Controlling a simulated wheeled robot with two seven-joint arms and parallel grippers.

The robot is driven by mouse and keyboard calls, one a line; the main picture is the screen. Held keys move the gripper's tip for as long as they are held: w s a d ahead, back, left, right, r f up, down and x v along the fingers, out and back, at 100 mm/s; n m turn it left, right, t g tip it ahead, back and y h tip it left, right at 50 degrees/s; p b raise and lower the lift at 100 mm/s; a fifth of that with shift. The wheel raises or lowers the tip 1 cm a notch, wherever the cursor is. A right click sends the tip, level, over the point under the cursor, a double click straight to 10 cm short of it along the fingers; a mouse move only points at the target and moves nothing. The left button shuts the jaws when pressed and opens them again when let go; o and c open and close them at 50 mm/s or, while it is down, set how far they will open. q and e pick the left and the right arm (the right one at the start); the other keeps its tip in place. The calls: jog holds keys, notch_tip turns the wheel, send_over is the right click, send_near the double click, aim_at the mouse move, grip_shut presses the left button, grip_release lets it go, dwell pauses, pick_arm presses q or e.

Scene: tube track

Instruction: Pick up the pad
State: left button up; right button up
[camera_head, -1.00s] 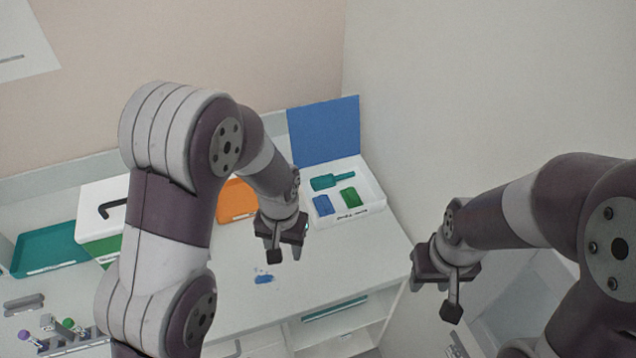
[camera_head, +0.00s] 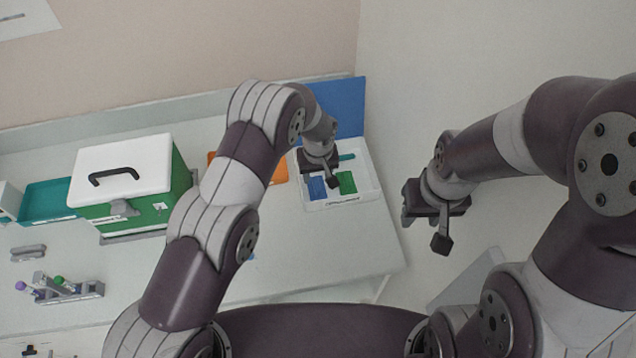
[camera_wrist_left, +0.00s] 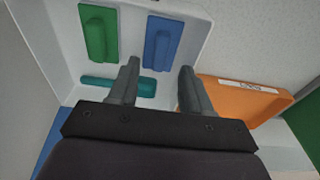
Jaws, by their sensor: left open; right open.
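A white open box (camera_head: 370,190) with a raised blue lid (camera_head: 346,106) sits at the table's right end. In it lie a blue pad (camera_head: 317,188), a green pad (camera_head: 348,182) and a teal piece (camera_head: 347,156), partly hidden by my left gripper. My left gripper (camera_head: 320,179) is open and empty above the box. In the left wrist view, its fingertips (camera_wrist_left: 159,66) point into the box, between the teal piece (camera_wrist_left: 112,87) and the blue pad (camera_wrist_left: 162,42); the green pad (camera_wrist_left: 97,32) is to the left. My right gripper (camera_head: 424,232) is open and empty, right of the table.
An orange tray (camera_wrist_left: 245,95) lies beside the box. A green case (camera_head: 160,208) with a white lid and black handle stands left of my left arm. A teal tray (camera_head: 45,205) and a small rack (camera_head: 68,290) are further left. The front right tabletop is mostly clear.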

aim_at(316, 184)
pick_arm(q)
notch_tip(316, 184, down, 3)
jog(key=shift+f+p, duration=0.1)
jog(key=shift+p, duration=0.9)
jog(key=shift+a+f, duration=0.15)
jog(key=shift+f, duration=0.1)
jog(key=shift+w+f, duration=0.1)
jog(key=shift+f, duration=0.05)
jog(key=shift+w+d, duration=0.1)
jog(key=shift+d, duration=0.1)
jog(key=c, duration=0.9)
grip_shut()
jog(key=shift+a, duration=0.1)
pick_arm(e)
jog(key=r, duration=0.3)
jog(key=shift+s+a, duration=0.25)
jog(key=shift+s, duration=0.15)
